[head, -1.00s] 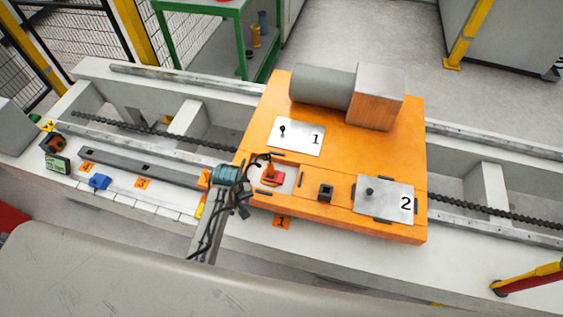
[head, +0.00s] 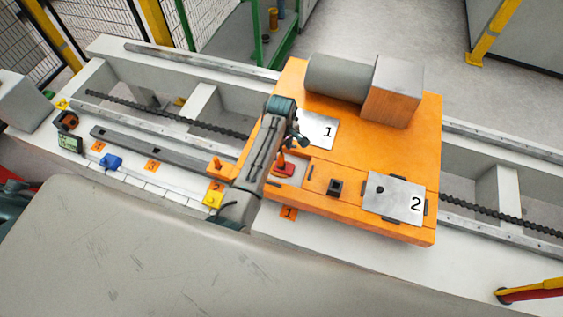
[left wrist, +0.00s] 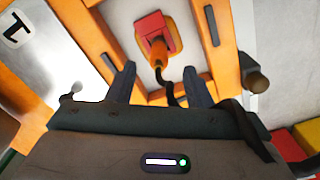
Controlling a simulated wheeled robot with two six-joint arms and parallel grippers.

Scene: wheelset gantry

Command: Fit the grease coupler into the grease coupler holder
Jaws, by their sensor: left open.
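My left gripper (head: 301,141) is over the orange carriage, beside plate 1. In the left wrist view, its two dark fingers (left wrist: 160,82) are apart with nothing gripped between them. Beyond the fingertips, a red block with an orange neck and black hose (left wrist: 157,38) sits in a pale recess; it also shows in the head view (head: 284,170). Its look suggests the grease coupler, but I cannot be sure. A small dark square socket (head: 335,188) is in the carriage to its right. I cannot tell which part is the coupler holder. My right gripper is not in view.
Plate 1 (head: 318,128) and plate 2 (head: 396,198) lie on the carriage (head: 345,148). A grey cylinder (head: 338,77) and box (head: 392,90) rise behind. A blue item (head: 111,161) and a yellow item (head: 212,198) sit on the bench left of the carriage.

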